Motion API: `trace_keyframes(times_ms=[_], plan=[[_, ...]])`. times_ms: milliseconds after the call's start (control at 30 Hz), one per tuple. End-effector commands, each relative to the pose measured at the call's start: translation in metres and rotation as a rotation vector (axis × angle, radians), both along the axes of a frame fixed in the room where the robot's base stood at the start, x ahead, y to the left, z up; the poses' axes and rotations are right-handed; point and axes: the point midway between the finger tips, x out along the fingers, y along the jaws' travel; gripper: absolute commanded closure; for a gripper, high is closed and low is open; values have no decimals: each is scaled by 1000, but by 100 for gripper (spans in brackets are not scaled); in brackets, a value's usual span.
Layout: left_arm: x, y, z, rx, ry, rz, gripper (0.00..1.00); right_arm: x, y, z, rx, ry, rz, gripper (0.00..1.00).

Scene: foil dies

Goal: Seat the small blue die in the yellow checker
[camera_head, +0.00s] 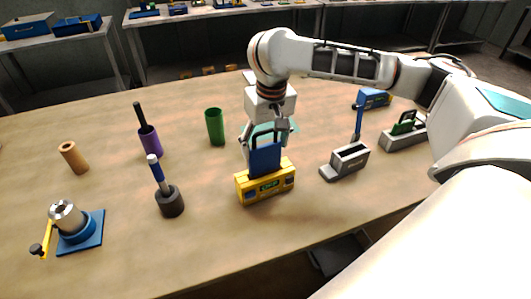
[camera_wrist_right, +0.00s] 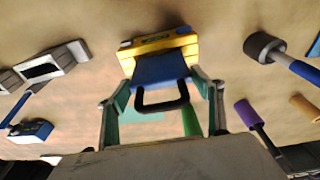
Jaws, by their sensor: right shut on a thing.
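The small blue die (camera_head: 265,159) is a flat blue block with a dark loop handle, which shows in the wrist view (camera_wrist_right: 163,100). My right gripper (camera_head: 266,142) is shut on it, with a finger on each side in the wrist view (camera_wrist_right: 162,92). The die is roughly upright, its lower edge at the top of the yellow checker (camera_head: 264,188). My left gripper is not in view.
A green cup (camera_head: 215,127) stands behind left. A dark grey holder (camera_head: 170,202) with a blue-handled tool is left of the checker, and a grey open-topped block (camera_head: 346,162) is right. A purple cup (camera_head: 150,143) stands farther left. The front table is clear.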

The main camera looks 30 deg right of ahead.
Motion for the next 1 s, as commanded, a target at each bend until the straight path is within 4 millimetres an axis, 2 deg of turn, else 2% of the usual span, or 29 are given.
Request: trace_keyframes(times_ms=[100, 233, 667, 700, 733, 767, 1000], plan=[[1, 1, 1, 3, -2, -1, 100, -1, 0, -17, 0, 4, 1, 69], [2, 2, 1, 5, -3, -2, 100, 0, 0, -30, 1, 1, -1, 69], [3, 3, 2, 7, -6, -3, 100, 0, 0, -35, 0, 0, 1, 69], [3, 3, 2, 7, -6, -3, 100, 0, 0, -36, -1, 1, 1, 29], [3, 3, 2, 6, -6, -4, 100, 0, 0, -36, -1, 1, 1, 21], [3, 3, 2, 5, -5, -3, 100, 0, 0, -36, -1, 2, 1, 17], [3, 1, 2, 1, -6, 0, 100, 0, 0, -36, 0, 2, 0, 17]])
